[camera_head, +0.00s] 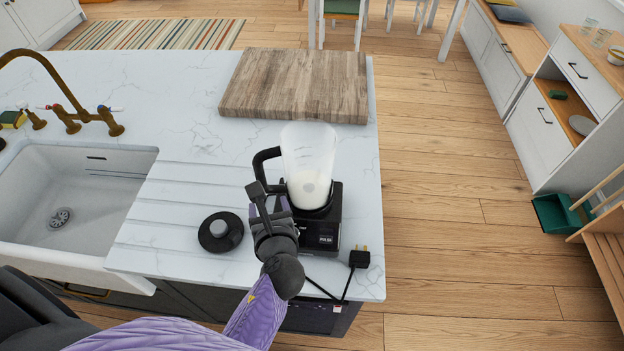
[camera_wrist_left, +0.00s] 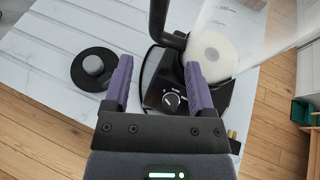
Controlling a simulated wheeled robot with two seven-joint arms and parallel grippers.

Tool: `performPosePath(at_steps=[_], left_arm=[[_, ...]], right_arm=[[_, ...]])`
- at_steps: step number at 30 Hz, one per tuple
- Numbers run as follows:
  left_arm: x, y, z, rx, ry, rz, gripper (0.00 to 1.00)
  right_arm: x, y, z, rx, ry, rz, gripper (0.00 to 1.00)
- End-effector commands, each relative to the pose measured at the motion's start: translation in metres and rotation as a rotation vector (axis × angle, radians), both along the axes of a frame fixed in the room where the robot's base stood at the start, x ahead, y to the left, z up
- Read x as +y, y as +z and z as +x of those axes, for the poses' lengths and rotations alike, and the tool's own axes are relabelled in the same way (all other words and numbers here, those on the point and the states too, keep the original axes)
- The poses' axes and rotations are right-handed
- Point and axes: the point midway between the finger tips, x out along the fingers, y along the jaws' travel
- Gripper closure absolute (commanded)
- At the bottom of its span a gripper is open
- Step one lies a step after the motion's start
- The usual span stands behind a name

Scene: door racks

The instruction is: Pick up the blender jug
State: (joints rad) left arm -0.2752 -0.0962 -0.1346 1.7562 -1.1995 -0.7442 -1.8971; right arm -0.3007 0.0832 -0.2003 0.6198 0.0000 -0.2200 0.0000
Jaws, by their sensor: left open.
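The blender jug (camera_head: 308,155) is clear with white contents and a black handle (camera_head: 264,163). It stands upright on its black base (camera_head: 330,225) near the right edge of the counter. In the left wrist view part of the jug (camera_wrist_left: 240,40) and its handle (camera_wrist_left: 158,20) show beyond my gripper. My left gripper (camera_head: 268,195) is at the jug's near left side, close to the handle. In the left wrist view its purple fingers (camera_wrist_left: 159,88) are apart with nothing between them. The handle is just ahead of them. My right gripper is not in view.
A black round lid (camera_head: 220,232) lies left of the base. A plug and cord (camera_head: 359,258) lie at the right. A wooden board (camera_head: 297,85) lies behind the jug. A white sink (camera_head: 75,200) with brass taps is at the left. The counter between is mostly clear.

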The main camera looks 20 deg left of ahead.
Motion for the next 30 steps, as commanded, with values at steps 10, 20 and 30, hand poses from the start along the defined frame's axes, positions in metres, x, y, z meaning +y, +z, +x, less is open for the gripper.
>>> performPosePath(at_steps=[10, 20, 30], left_arm=[[0.035, -0.025, 0.049, 0.000, 0.001, 0.006, 0.28], [0.049, -0.035, 0.069, 0.002, 0.000, 0.001, 0.28], [0.049, -0.034, 0.069, 0.002, 0.000, 0.001, 0.88]], right_arm=[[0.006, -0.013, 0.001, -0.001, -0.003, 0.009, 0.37], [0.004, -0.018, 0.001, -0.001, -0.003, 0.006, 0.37], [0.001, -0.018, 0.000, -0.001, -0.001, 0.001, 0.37]])
